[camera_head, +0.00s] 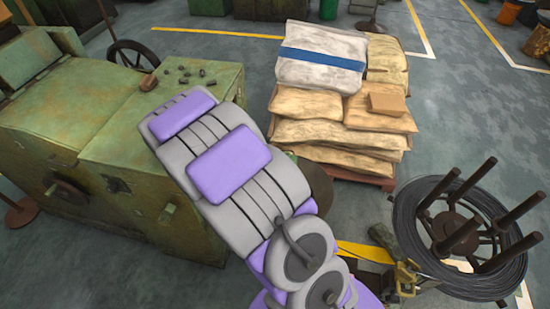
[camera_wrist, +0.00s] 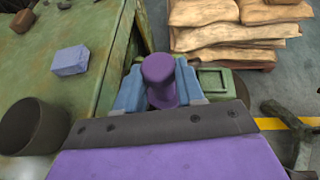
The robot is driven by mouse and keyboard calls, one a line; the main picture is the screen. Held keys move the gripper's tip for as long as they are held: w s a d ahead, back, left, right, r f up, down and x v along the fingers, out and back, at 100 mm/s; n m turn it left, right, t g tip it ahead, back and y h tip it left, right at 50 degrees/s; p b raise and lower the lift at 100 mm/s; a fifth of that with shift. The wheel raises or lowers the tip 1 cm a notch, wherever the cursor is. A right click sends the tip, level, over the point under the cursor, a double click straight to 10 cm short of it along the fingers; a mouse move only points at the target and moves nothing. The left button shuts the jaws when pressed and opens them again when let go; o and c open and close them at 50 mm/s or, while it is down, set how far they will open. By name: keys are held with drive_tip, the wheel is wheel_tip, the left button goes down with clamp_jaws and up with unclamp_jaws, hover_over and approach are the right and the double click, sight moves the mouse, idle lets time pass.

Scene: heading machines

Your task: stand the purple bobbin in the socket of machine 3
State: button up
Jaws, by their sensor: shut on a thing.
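The purple bobbin (camera_wrist: 160,82) is upright between the two blue fingers of my gripper (camera_wrist: 159,76) in the wrist view. The gripper is shut on it, and its lower end is partly hidden by the fingers and the dark bracket. Just right of the fingers is a pale green square frame with a recess (camera_wrist: 214,82); I cannot tell if it is the socket of machine 3. A green machine (camera_wrist: 100,22) lies to the left in the wrist view; it also shows at the left in the head view (camera_head: 130,140). No machine number is readable.
On the machine top are a blue-grey block (camera_wrist: 71,60), a brown block (camera_wrist: 23,20) and several small dark pieces (camera_head: 190,77). A brown cylinder (camera_wrist: 34,128) is at lower left. A pallet of sacks (camera_head: 335,135) stands behind, and a wire coil (camera_head: 405,225) at right.

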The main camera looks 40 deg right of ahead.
drive_tip(key=s+d+f+m+g+h+p, duration=0.15)
drive_tip(key=s+d+f+m+g, duration=0.25)
drive_tip(key=s+d+f, duration=0.5)
drive_tip(key=s+d+f+m+g+h, duration=0.35)
drive_tip(key=s+d+f, duration=0.35)
drive_tip(key=d, duration=0.4)
drive_tip(key=shift+y, duration=0.3)
drive_tip(key=w+f, duration=0.1)
drive_tip(key=w, duration=0.4)
drive_tip(key=w+a+f+b, duration=0.1)
drive_tip(key=w, duration=0.4)
drive_tip(key=w+f, duration=0.1)
drive_tip(key=w, duration=0.4)
drive_tip(key=shift+w+a, duration=0.15)
drive_tip(key=shift+a, duration=0.1)
drive_tip(key=shift+w+a+r, duration=0.1)
drive_tip(key=shift+w+a, duration=0.15)
drive_tip(key=shift+w, duration=0.3)
drive_tip(key=shift+w+f+b, duration=0.1)
drive_tip(key=shift+f+b, duration=0.2)
drive_tip(key=shift+b, duration=0.05)
wheel_tip(320, 180, down, 3)
drive_tip(key=shift+d+f+b, duration=0.1)
drive_tip(key=shift+b, duration=0.25)
drive_tip(key=o, duration=1.1)
